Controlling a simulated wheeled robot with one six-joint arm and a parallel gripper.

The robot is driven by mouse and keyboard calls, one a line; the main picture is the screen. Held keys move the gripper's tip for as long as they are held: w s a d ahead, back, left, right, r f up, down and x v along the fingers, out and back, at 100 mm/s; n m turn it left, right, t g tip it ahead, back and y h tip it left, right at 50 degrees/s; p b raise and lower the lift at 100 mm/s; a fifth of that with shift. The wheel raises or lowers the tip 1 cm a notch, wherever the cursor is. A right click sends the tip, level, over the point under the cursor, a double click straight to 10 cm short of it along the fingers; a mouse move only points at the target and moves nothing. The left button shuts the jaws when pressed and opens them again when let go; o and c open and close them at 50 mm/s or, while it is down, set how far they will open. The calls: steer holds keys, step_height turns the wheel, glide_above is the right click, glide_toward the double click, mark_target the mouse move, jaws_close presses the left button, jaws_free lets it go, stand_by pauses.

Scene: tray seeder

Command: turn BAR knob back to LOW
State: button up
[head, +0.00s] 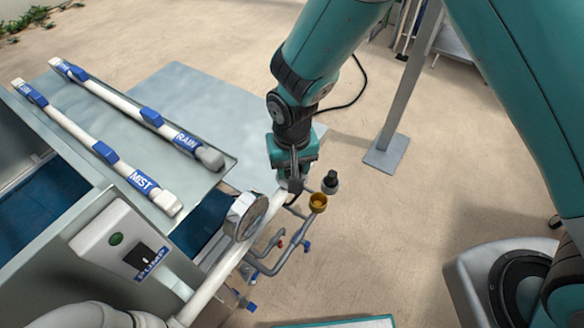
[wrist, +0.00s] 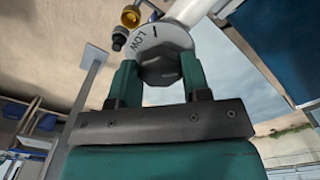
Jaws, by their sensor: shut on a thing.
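The BAR knob (wrist: 160,71) is a dark, faceted knob in front of a round white dial plate (wrist: 165,37) in the wrist view. The plate carries the word LOW at its left and a dark line near its top. The knob's own pointer cannot be made out. My gripper (wrist: 158,80) has one finger on each side of the knob and is shut on it. In the head view my gripper (head: 293,182) is at the end of the white pipe, and the knob is largely hidden there.
A round gauge (head: 245,215) sits on the white pipe (head: 215,272) close to my gripper. A brass cup (head: 318,203) and a black cap (head: 330,182) stand just right of it. Grey pipes with blue and red handles run below. The PUMP box (head: 120,245) is at the left.

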steer(key=n+b, duration=0.1)
steer(key=n, duration=0.3)
steer(key=shift+w+a+n, duration=0.1)
steer(key=shift+n, duration=0.2)
steer(key=n+b, duration=0.1)
steer(key=n, duration=0.3)
steer(key=shift+n, duration=0.3)
steer(key=n+b, duration=0.1)
steer(key=n, duration=0.3)
steer(key=shift+n, duration=0.3)
steer(key=shift+r+n+b, duration=0.1)
steer(key=shift+n+b, duration=0.4)
steer(key=shift+n, duration=1.3)
steer(key=o, duration=0.9)
step_height(320, 180, up, 17)
steer(key=b, duration=0.2)
steer(key=shift+r+b, duration=0.2)
steer(key=shift+b, duration=0.2)
